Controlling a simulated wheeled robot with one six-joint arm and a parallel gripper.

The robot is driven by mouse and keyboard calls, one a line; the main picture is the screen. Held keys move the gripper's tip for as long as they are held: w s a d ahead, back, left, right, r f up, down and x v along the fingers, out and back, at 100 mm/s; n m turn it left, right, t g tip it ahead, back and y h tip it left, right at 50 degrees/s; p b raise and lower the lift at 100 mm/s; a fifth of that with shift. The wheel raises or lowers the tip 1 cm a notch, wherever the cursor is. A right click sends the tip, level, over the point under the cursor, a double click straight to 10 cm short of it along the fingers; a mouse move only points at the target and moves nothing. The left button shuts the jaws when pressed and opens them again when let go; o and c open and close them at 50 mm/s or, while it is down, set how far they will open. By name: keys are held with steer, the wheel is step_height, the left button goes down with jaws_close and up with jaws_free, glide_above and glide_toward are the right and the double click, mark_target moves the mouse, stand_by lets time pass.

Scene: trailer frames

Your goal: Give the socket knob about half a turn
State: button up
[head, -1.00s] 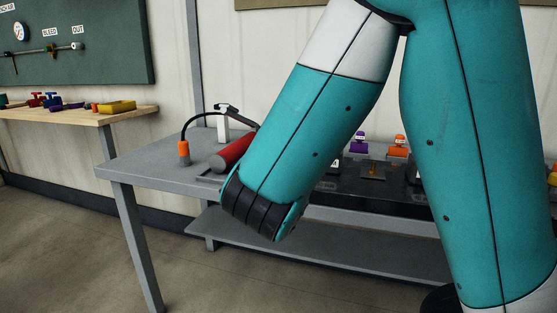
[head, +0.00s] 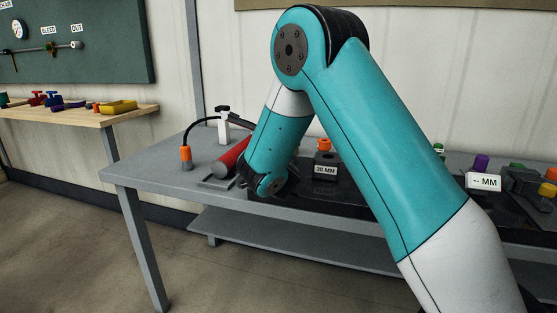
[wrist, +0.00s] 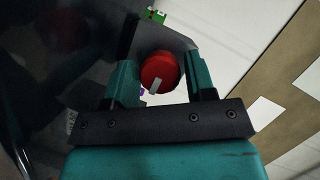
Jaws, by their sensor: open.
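A round red knob (wrist: 160,68) with a pale bar mark shows in the wrist view, between the two teal fingers of my gripper (wrist: 162,60). The pale bar points toward the bottom of the picture, slightly left. The fingers are open, with a visible gap at the right finger; the left finger is close to the knob, and I cannot tell whether it touches. In the head view my arm hides the gripper and the knob.
The grey bench (head: 150,174) holds a red cylinder (head: 229,158), an orange-ended hose (head: 185,156) and a white post (head: 223,126) at left. A dark block labelled "30 MM" (head: 325,166) and a "-- MM" block (head: 483,181) stand to the right. A wooden side table (head: 90,118) is at far left.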

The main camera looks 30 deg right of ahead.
steer(key=shift+c, duration=0.4)
steer(key=c, duration=0.5)
steer(key=shift+c, duration=0.2)
steer(key=n+g, duration=0.1)
steer(key=n, duration=0.2)
steer(key=shift+w+a+g, duration=0.1)
steer(key=shift+g, duration=0.2)
steer(key=n+g+h+p, duration=0.1)
steer(key=n+g, duration=0.1)
steer(key=n, duration=0.1)
steer(key=shift+h, duration=0.3)
steer(key=n+g+h+p, duration=0.1)
steer(key=n, duration=0.1)
steer(key=n+g+p, duration=0.1)
steer(key=n, duration=0.1)
steer(key=shift+a+g+h, duration=0.1)
steer(key=shift+g+h, duration=0.2)
steer(key=shift+h, duration=0.1)
steer(key=n+g+h+p, duration=0.1)
steer(key=n+h+p, duration=0.1)
steer(key=n, duration=0.2)
steer(key=shift+w+p, duration=0.1)
steer(key=shift+p, duration=0.25)
